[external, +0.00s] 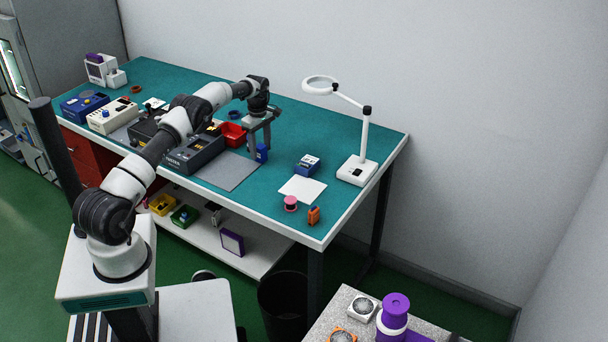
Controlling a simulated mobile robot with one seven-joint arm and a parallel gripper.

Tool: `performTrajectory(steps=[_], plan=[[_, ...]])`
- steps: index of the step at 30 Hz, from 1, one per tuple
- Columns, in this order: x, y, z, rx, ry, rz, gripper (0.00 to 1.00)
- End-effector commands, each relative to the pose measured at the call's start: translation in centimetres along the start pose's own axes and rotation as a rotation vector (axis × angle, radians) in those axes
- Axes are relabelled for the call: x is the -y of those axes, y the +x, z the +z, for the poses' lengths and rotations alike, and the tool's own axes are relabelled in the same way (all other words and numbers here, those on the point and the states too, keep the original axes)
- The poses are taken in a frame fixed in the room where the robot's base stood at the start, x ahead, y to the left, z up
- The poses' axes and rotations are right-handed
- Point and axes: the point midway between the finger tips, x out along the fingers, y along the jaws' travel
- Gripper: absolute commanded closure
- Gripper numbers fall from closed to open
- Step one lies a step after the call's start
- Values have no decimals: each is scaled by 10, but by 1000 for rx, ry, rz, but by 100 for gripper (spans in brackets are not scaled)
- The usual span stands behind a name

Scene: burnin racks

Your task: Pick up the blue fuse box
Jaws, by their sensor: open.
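A small upright blue box (262,153), likely the fuse box, stands on the teal bench top near the right edge of a grey mat. My gripper (260,144) points down with its fingers open, right at this blue box. The fingertips are close to its top; I cannot tell whether they are around it or just behind it. A second blue box with a white, labelled top (307,166) lies further right, clear of my gripper. No label is readable on either.
The teal bench (290,130) holds a red bin (232,134), dark instruments (195,153) left of the grey mat (228,173), a white sheet (303,189), a pink spool (291,203), an orange item (314,215) and a magnifier lamp (357,170). The bench's back middle is clear.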

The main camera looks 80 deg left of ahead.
Motion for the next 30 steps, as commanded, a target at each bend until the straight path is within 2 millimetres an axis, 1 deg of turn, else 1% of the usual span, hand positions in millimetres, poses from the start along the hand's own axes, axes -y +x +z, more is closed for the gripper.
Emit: performTrajectory(steps=[1, 3, 8, 9, 11, 15, 17, 23, 25, 28, 30], plan=[[0, 6, 0, 0, 0, 0, 50], [0, 10, 0, 0, 0, 0, 50], [0, 10, 0, -1, 0, 1, 50], [0, 10, 0, -1, 0, 1, 52], [0, 10, 0, -1, 0, 1, 62], [0, 10, 0, -1, 0, 1, 85], [0, 10, 0, -1, 0, 1, 94], [0, 9, 0, -1, 0, 2, 95], [-1, 6, 0, -1, 0, 3, 95], [-1, -5, 0, -1, 0, 5, 95], [-1, -18, 0, -1, 0, 5, 95]])
